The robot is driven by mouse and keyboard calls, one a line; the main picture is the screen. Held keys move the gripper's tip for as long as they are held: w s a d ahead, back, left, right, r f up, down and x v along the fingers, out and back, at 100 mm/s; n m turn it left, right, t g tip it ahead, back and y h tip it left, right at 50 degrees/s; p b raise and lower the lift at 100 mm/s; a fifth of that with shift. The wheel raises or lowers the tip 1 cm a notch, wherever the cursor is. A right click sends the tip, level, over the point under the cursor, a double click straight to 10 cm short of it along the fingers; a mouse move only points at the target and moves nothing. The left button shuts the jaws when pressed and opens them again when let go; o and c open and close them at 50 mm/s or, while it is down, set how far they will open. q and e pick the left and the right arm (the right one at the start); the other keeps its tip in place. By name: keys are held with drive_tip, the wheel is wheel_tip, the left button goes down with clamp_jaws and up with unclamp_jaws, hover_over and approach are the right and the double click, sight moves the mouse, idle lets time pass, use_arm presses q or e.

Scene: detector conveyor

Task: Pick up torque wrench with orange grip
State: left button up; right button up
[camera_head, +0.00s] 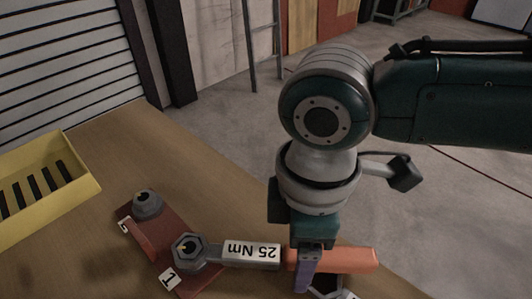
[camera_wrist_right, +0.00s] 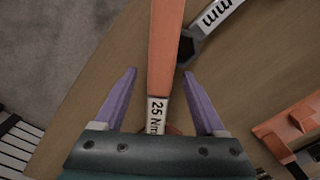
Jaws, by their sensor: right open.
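The torque wrench with orange grip (camera_head: 352,260) lies on the wooden table, its "25 Nm" label (camera_head: 252,251) toward the left. Its ring-shaped head is at the nut marked 1 on a dark red plate (camera_head: 143,238). My right gripper (camera_head: 305,280) is over the near end of the orange grip and hides part of it. In the right wrist view my right gripper (camera_wrist_right: 159,74) is open, with the orange grip (camera_wrist_right: 165,45) and label between its two purple fingers. I cannot tell whether the fingers touch it. My left gripper is not in view.
A second tool with an "mm" label (camera_wrist_right: 216,12) lies close beside the orange grip. A yellow slotted tray (camera_head: 72,165) stands at the left. Another nut (camera_head: 147,203) is on the red plate. An orange-red object (camera_wrist_right: 290,125) is at the wrist view's right.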

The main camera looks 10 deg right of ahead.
drive_tip(key=shift+f, duration=0.1)
drive_tip(key=shift+c, duration=0.4)
clamp_jaws()
idle(0.9)
